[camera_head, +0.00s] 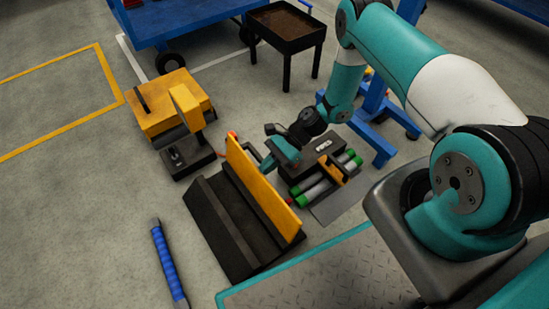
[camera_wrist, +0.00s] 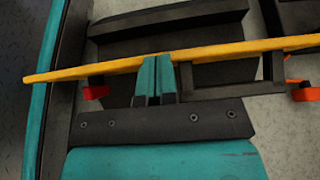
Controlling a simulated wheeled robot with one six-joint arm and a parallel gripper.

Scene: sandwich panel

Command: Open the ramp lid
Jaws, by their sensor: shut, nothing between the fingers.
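The ramp lid is a yellow panel (camera_head: 264,190) standing steeply upright along the right side of a dark ramp box (camera_head: 218,228) on the floor. In the wrist view the lid shows nearly edge-on as a yellow strip (camera_wrist: 225,51) across the picture. My gripper (camera_head: 267,165) is on the right side of the lid, near its far half. In the wrist view its teal fingers (camera_wrist: 155,75) are together, with tips at the lid's edge. Contact looks likely but is not certain. Nothing is held between the fingers.
Right of the lid stands a dark unit with green-capped cylinders (camera_head: 322,188). A yellow and black machine (camera_head: 172,105) stands behind left. A blue-handled bar (camera_head: 168,262) lies front left. A black tray table (camera_head: 286,28) stands at the back.

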